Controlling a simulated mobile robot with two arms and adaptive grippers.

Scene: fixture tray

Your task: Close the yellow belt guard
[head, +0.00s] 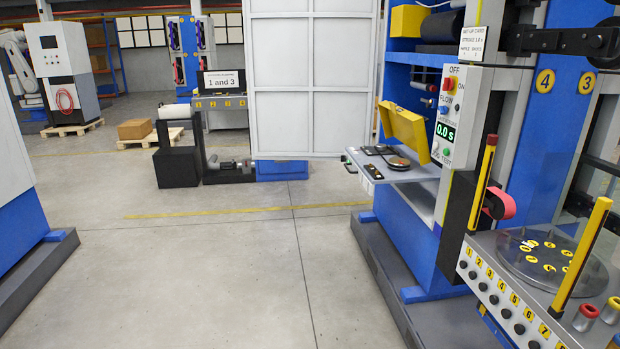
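A yellow cover (403,132), which looks like the belt guard, stands tilted up at the back of a grey shelf (418,174) on the blue machine at the right. It appears open, leaning away from the shelf top. A round dark disc with a copper-coloured top (399,163) and small dark parts lie on the shelf in front of it. The cover's hinge is too small to make out. Neither of my grippers is in view.
A control panel (447,115) with buttons and a green "0.0 s" display stands just right of the cover. A numbered station with a round plate (552,262) and yellow-black posts is nearer at right. A large white panel door (312,80) stands left. The floor (220,270) is clear.

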